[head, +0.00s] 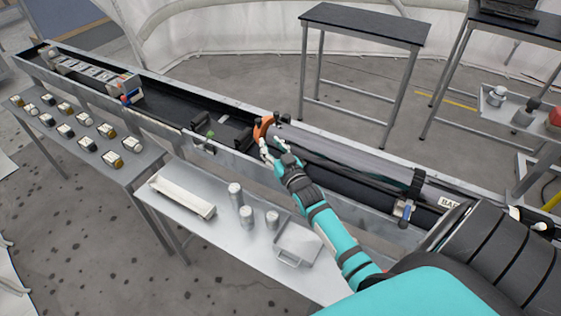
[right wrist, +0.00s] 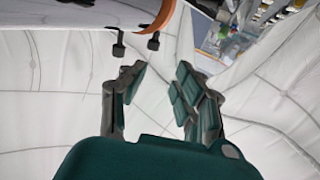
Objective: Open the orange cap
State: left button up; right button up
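The orange cap (head: 264,127) is a ring at the left end of a long grey tube lying along the black trough. It also shows as an orange band (right wrist: 158,18) at the top of the right wrist view, with two dark knobs below it. My right gripper (head: 270,150) is just in front of and below the cap in the head view. In the right wrist view the right gripper (right wrist: 155,80) has its fingers apart with nothing between them. The fingertips are below the knobs and seem apart from them. My left gripper is not in view.
The metal trough (head: 160,124) runs diagonally across. A front table holds a white tray (head: 180,195), metal canisters (head: 246,216) and a square pan (head: 297,245). A left table holds several small jars (head: 66,130). An empty dark table (head: 365,23) stands behind.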

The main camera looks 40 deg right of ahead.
jog(key=s+a+p, duration=0.3)
jog(key=s+p, duration=0.1)
jog(key=s, duration=0.4)
jog(key=shift+s+a, duration=0.25)
jog(key=shift+s, duration=0.15)
dwell(0.3)
